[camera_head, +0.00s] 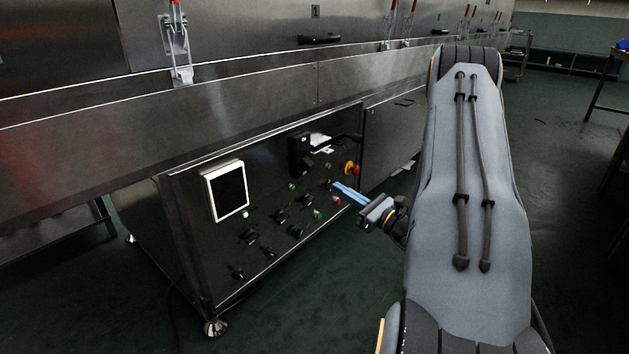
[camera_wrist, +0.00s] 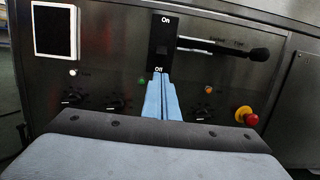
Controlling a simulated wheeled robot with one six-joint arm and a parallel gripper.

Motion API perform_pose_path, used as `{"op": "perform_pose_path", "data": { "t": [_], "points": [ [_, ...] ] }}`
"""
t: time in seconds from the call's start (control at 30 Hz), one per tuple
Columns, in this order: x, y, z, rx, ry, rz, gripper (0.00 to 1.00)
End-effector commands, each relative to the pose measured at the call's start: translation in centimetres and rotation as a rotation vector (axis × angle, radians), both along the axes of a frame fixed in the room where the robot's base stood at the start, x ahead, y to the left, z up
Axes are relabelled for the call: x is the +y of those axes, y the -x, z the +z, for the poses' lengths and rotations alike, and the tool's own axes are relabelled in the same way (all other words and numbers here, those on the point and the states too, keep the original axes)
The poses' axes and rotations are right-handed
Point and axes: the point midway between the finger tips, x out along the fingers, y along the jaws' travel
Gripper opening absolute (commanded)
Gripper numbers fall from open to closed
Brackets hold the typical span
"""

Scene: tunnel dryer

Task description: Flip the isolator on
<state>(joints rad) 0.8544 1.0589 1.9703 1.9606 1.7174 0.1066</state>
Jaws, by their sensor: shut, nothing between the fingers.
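The isolator (camera_wrist: 163,32) is a tall black plate on the dark control panel, marked On at its top and Off at its bottom. In the wrist view a dark toggle shows low on the plate near the Off mark, but its exact position is hard to make out. The isolator also shows in the head view (camera_head: 298,157). My gripper (camera_wrist: 160,77) has blue fingers, shut and empty, with the tips just below the Off mark in the picture. In the head view my gripper (camera_head: 336,187) reaches the panel from the right. Whether the tips touch it is unclear.
Right of the isolator is a lever with a black knob (camera_wrist: 260,54). A red emergency button with a yellow collar (camera_wrist: 249,118) sits lower right. A screen (camera_wrist: 54,30) is at left. Several knobs and lamps fill the panel below. Dark floor (camera_head: 330,300) in front is clear.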

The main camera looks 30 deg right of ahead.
Motion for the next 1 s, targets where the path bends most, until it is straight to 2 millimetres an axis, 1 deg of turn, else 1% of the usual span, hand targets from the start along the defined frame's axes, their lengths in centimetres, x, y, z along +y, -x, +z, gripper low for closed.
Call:
{"op": "perform_pose_path", "data": {
  "t": [0.23,0.37,0.47,0.7,0.8,0.9,1.0],
  "points": [
    [0.1,0.0,0.1,0.001,0.001,0.002,0.00],
    [0.4,-0.7,0.2,-0.001,0.003,0.005,0.00],
    [0.9,-1.9,0.3,-0.001,0.002,0.007,0.00],
    [2.3,-5.9,1.0,-0.001,0.004,0.006,0.00],
    [2.8,-7.2,1.3,-0.001,0.003,0.006,0.00],
    [3.2,-8.3,1.6,-0.001,0.003,0.007,0.00],
    [3.3,-8.9,1.8,0.000,0.002,0.004,0.00]
  ]
}}
